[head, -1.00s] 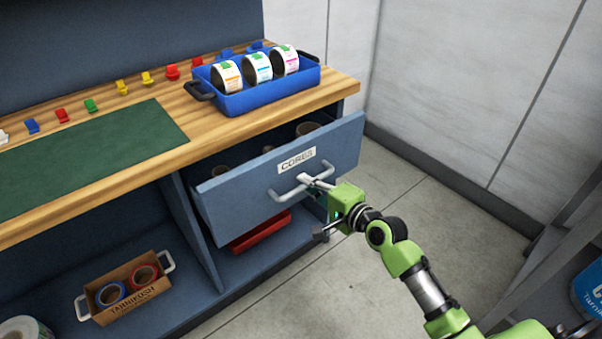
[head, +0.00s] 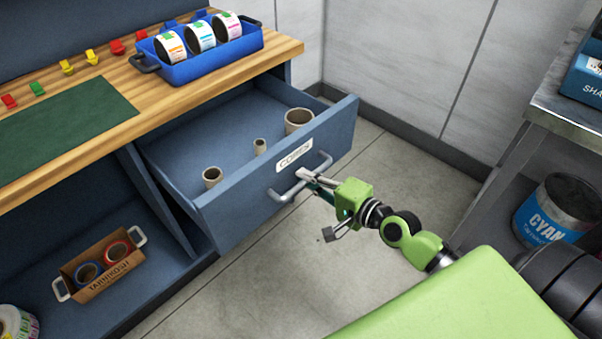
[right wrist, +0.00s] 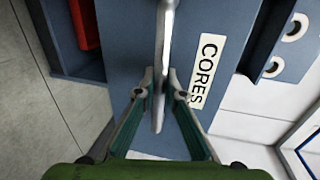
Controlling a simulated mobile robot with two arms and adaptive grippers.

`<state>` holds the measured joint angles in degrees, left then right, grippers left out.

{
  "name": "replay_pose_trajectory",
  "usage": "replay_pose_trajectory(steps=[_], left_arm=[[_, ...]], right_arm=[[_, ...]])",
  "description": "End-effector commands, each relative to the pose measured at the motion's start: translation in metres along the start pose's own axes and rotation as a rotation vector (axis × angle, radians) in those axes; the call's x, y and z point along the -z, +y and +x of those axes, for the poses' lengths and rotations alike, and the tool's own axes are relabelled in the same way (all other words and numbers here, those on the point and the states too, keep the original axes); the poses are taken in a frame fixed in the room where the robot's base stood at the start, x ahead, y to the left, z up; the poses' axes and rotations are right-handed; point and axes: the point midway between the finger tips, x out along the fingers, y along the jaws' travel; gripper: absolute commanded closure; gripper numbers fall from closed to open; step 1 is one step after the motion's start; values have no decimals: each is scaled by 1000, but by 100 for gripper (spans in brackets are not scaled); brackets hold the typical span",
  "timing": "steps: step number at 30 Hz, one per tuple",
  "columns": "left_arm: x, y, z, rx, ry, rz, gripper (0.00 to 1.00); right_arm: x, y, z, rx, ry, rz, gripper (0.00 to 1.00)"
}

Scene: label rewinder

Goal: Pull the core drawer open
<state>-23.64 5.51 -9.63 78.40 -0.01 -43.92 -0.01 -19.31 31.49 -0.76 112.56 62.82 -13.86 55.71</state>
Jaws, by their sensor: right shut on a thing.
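The blue core drawer (head: 240,205) is well out from under the wooden bench top in the head view. Its front bears a white label reading CORES (head: 294,155), also seen in the right wrist view (right wrist: 206,70). Several brown cardboard cores stand inside, including a wide core (head: 298,120) at the right. The light grey bar handle (head: 285,196) runs across the drawer front. My right gripper (head: 308,177) is shut on this handle; in the right wrist view its fingers (right wrist: 161,100) sit on either side of the handle bar (right wrist: 164,45). My left gripper is not in view.
A blue tray (head: 190,68) of label rolls sits on the bench. A box (head: 103,272) of tape rolls lies on the lower shelf. A grey rack (head: 555,105) with a CYAN can (head: 545,228) stands right. Bare floor (head: 270,290) lies before the drawer.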

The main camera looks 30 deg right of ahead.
Motion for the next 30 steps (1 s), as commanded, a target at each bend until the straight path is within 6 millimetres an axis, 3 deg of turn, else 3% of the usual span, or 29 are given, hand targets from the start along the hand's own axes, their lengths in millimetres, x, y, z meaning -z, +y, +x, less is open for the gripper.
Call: replay_pose_trajectory(steps=[12,13,15,25,30], left_arm=[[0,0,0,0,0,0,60],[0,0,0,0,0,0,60],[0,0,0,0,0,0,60],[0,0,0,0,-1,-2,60],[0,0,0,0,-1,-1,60]], right_arm=[[-1,2,-2,-2,-2,0,100],[-1,2,-2,-2,-2,0,85],[-1,2,-2,-2,-1,0,73],[0,1,-3,-1,0,0,73],[0,2,-14,-4,0,-1,73]])
